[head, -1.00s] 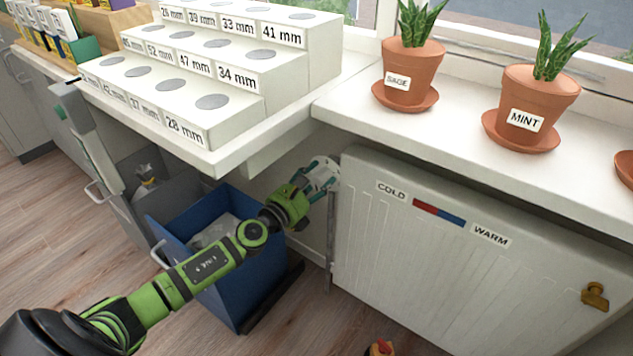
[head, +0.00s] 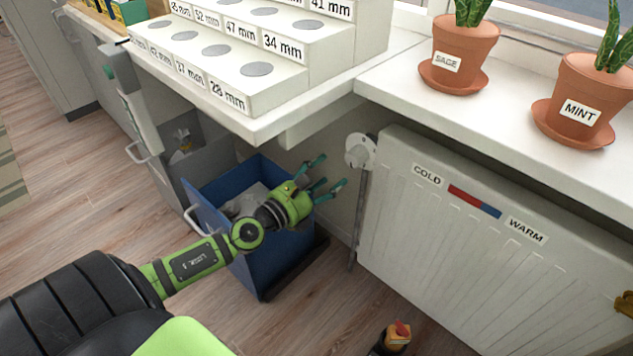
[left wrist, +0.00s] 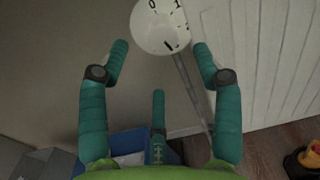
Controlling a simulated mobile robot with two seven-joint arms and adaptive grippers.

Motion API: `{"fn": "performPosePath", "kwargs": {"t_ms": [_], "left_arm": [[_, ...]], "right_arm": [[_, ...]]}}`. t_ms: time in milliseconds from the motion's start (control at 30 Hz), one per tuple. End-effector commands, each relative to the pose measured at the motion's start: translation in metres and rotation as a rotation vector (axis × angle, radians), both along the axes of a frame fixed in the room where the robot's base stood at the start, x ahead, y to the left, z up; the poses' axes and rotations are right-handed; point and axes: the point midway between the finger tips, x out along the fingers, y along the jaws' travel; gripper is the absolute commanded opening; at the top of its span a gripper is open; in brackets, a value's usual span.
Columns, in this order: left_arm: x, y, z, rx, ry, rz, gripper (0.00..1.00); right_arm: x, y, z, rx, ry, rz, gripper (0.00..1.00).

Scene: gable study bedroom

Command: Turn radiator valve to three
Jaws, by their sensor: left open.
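The radiator valve (head: 360,151) is a round white knob at the top of a pipe, left of the radiator (head: 440,255). In the left wrist view the white dial (left wrist: 158,30) shows a 0, a 1 and a dark mark; its upper part is cut off, and I cannot tell its setting. My left gripper (head: 328,174) is open and empty, its teal fingers spread, apart from the valve to its lower left. In the left wrist view the gripper (left wrist: 160,50) has its fingers either side of the dial's lower part in the picture. My right gripper is not in view.
A blue bin (head: 275,255) stands below my left gripper. The worktop with a stepped white block (head: 240,85) overhangs the bin. Potted plants, SAGE (head: 460,45) and MINT (head: 590,85), stand on the sill. An orange-and-red object (head: 397,336) is on the floor.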

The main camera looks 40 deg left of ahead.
Motion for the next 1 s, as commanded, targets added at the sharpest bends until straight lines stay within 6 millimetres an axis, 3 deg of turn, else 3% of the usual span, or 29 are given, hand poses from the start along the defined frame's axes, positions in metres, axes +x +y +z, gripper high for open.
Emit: {"fn": "performPosePath", "kwargs": {"t_ms": [100, 300, 867, 1000], "left_arm": [[-0.015, 0.003, -0.001, -0.001, 0.002, 0.001, 0.65], [-0.026, 0.004, 0.0, 0.0, -0.001, -0.001, 0.65], [-0.027, 0.004, 0.0, -0.003, -0.002, 0.0, 0.65], [-0.03, 0.007, 0.003, -0.146, -0.011, 0.05, 0.65]], "right_arm": [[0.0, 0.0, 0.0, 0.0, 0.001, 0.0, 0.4], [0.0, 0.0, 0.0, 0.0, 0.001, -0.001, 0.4], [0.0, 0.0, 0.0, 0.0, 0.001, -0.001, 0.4], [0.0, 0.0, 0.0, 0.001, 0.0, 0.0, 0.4]]}}
